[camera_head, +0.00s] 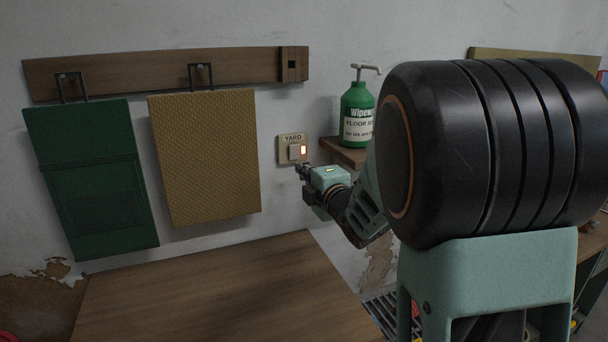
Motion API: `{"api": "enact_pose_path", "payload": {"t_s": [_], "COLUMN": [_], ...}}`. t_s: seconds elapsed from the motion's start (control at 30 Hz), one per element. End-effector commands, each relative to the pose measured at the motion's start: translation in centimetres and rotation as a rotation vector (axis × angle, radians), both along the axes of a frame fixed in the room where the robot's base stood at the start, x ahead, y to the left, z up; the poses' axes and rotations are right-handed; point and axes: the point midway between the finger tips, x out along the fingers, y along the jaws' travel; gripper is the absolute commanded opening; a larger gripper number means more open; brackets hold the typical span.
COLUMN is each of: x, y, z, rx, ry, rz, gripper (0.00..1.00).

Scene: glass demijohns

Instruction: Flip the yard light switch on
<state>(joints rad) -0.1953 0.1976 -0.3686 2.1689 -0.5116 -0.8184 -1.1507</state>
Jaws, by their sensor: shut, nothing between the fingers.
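The yard light switch (292,150) is a beige plate on the white wall, labelled YARD. It has a pale rocker and a small glowing orange-white light at its right side. My gripper (300,170) is shut and empty, its fingertips right at the lower edge of the switch plate. I cannot tell whether the fingertips touch the plate or the rocker. The rocker's tilt is too small to read.
A green pump bottle (358,112) stands on a small wooden shelf (343,152) right of the switch. A tan panel (205,158) and a green panel (92,180) hang from a wooden rail (160,70) on the left. A wooden tabletop (215,295) lies below, clear.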

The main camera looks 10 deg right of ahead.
Motion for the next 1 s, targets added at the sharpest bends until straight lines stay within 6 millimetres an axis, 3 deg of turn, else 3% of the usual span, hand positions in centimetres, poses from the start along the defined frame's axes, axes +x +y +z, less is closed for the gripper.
{"api": "enact_pose_path", "payload": {"t_s": [0.07, 0.3, 0.5, 0.7, 1.0], "x": [0.1, -5.3, -8.4, -9.5, -9.6], "y": [0.0, -1.1, -1.7, -1.9, -1.9], "z": [-0.4, -1.0, -1.4, -1.6, -1.7], "rx": [0.000, 0.002, 0.000, 0.000, 0.000], "ry": [0.000, 0.001, 0.001, 0.001, 0.001], "rz": [0.000, -0.002, -0.001, 0.000, 0.000], "gripper": [0.00, 0.00, 0.00, 0.00, 0.00]}}
